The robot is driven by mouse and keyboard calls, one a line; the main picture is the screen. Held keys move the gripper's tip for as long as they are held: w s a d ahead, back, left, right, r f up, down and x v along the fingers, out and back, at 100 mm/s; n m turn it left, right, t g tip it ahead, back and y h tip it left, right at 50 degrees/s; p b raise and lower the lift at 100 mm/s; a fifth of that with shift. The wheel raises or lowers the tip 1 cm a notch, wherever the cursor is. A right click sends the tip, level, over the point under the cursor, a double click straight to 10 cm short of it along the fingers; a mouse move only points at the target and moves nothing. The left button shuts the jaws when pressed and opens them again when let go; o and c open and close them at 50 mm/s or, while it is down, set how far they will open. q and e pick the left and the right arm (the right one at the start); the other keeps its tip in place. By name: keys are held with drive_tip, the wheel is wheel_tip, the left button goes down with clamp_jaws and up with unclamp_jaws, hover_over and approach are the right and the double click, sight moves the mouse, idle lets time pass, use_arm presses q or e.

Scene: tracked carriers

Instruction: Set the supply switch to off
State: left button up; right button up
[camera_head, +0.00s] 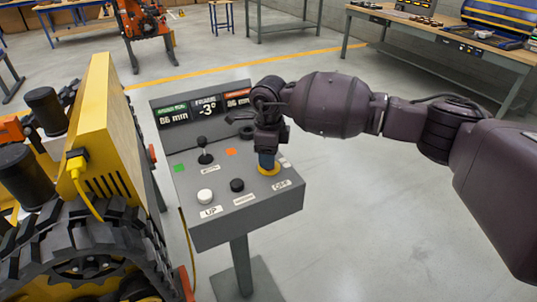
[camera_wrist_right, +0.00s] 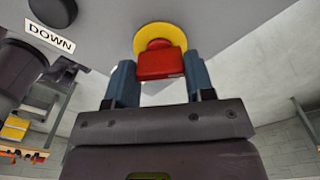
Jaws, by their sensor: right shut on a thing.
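The supply switch is a red handle (camera_wrist_right: 160,63) on a yellow round plate (camera_wrist_right: 153,34), on the grey control console (camera_head: 205,235). In the head view only the yellow plate (camera_head: 269,171) shows, at the right side of the panel, with a label that looks like OFF (camera_head: 281,184) below it. My right gripper (camera_head: 267,160) reaches down onto the switch and hides the handle there. In the right wrist view its blue fingers (camera_wrist_right: 158,78) stand on both sides of the red handle, shut on it. My left gripper is not in view.
The panel also bears a black joystick (camera_head: 205,152), a white button (camera_head: 205,196) labelled UP and a black button (camera_head: 237,185). Displays (camera_head: 207,108) stand behind. A yellow tracked carrier (camera_head: 95,130) is close on the left. The floor right of the console is clear.

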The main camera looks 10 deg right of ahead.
drive_tip(key=shift+f+n, duration=0.15)
drive_tip(key=shift+n, duration=0.85)
drive_tip(key=shift+n+b, duration=0.6)
drive_tip(key=shift+n, duration=0.6)
drive_tip(key=shift+n+b, duration=0.3)
drive_tip(key=shift+n, duration=1.2)
drive_tip(key=o, duration=0.9)
